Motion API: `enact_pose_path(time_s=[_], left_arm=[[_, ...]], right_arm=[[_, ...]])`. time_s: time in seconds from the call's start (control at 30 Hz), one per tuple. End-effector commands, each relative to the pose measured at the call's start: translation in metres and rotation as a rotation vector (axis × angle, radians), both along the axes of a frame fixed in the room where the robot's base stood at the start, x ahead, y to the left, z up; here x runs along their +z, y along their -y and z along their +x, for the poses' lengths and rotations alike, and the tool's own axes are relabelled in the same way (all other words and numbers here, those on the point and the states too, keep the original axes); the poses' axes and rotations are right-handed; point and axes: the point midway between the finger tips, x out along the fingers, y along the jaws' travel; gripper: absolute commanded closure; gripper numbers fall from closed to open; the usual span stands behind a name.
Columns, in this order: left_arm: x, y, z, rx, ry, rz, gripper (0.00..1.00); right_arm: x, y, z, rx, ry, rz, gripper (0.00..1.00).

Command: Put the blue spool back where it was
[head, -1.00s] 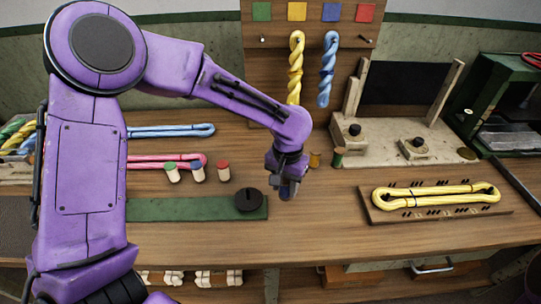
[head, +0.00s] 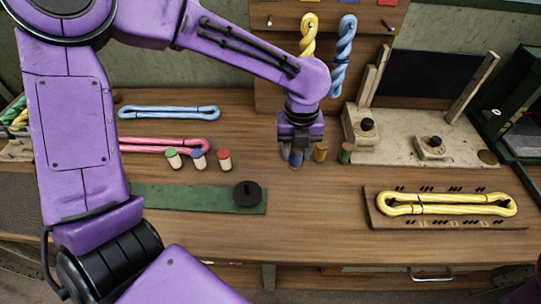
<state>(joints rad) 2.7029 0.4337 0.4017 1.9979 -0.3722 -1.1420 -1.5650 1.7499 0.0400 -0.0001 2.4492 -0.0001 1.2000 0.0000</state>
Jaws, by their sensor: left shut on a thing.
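The blue spool (head: 296,159) is held upright in my left gripper (head: 296,153), at the left end of a row with an amber spool (head: 320,152) and a green spool (head: 345,153). The gripper points down and its jaws are shut on the blue spool, hiding its upper part. The spool's lower end is at or just above the table; I cannot tell whether it touches. A small gap shows between it and the amber spool. My right gripper is out of view.
Three pale pegs with green, blue and red tops (head: 198,160) stand to the left. A green strip (head: 190,197) bears a black round piece (head: 247,194). A board with a yellow skein (head: 450,204) lies right. The table front (head: 310,215) is clear.

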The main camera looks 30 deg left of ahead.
Motion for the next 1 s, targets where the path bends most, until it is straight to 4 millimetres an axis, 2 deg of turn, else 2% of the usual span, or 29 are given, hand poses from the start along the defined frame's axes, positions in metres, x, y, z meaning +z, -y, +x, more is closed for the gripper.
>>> enact_pose_path(time_s=[0.13, 0.27, 0.43, 0.5, 0.6, 0.8, 0.9, 1.0], left_arm=[[0.0, -0.008, 0.004, -0.091, -0.002, -0.002, 0.9], [-0.014, -0.037, 0.02, -0.091, -0.003, -0.003, 0.91], [-0.036, -0.081, 0.045, -0.089, -0.004, -0.002, 0.91], [-0.056, -0.093, 0.051, -0.091, -0.006, -0.001, 0.91], [-0.076, -0.106, 0.059, -0.092, -0.004, 0.0, 0.91], [-0.099, -0.123, 0.068, -0.091, -0.003, 0.0, 0.91], [-0.118, -0.122, 0.068, -0.094, -0.003, 0.001, 0.91], [-0.127, -0.121, 0.069, -0.094, 0.002, 0.002, 0.91]], right_arm=[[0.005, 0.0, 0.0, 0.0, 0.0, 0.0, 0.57], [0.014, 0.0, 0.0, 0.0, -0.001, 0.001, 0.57], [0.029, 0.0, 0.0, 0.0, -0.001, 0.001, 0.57], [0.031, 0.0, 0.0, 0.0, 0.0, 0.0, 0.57], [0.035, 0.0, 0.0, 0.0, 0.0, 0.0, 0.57], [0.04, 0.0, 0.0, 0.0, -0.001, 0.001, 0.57], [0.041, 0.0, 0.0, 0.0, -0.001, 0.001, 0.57], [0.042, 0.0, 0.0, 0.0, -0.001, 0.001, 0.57]])
